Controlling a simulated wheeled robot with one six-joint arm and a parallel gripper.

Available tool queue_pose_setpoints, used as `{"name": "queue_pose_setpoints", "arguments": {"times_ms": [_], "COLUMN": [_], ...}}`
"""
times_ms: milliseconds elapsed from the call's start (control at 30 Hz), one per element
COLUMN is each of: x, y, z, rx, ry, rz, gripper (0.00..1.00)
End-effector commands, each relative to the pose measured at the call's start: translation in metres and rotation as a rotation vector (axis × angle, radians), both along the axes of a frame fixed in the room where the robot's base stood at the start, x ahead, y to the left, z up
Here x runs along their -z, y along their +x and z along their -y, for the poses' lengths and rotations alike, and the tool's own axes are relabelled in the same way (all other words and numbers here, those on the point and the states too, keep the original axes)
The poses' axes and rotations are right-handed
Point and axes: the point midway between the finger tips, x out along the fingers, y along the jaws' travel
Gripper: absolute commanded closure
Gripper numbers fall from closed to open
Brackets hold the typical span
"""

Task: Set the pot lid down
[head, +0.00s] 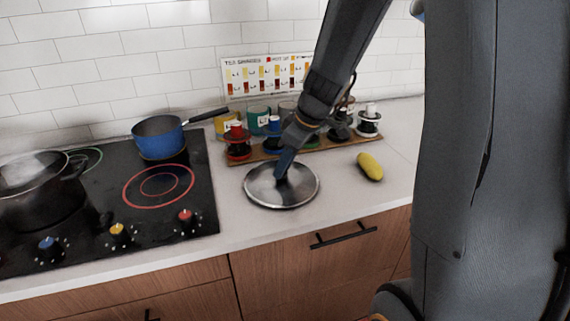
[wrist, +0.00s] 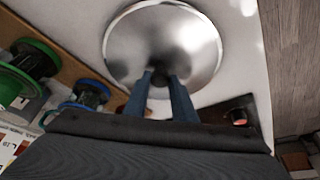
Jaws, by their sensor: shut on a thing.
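The pot lid (head: 300,197) is a round, shiny metal disc with a lighter rim. In the head view it is at the counter, between the stove and the yellow fruit, and looks level. I cannot tell whether its rim touches the counter. My gripper (head: 282,172) comes down over its middle from above, shut on the lid's knob, which the fingers mostly hide. In the wrist view the lid (wrist: 190,35) fills the top middle, and the two blue fingers of my gripper (wrist: 161,82) close around its dark knob.
The black stove (head: 195,215) is left of the lid, with a blue pan (head: 160,142) and a metal pot (head: 32,180). A yellow fruit (head: 370,167) lies to the right. Counter (head: 350,200) to the lid's right front is clear.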

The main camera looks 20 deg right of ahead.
Motion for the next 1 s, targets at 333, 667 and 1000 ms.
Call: {"name": "queue_pose_setpoints", "arguments": {"times_ms": [333,667,1000], "x": [0.003,0.002,-0.022], "y": [0.000,0.000,-0.005], "z": [0.001,0.001,0.007], "rx": [0.001,0.001,0.002], "ry": [0.000,0.000,0.000], "rz": [0.000,0.000,0.005], "gripper": [0.71,0.58,0.58]}}
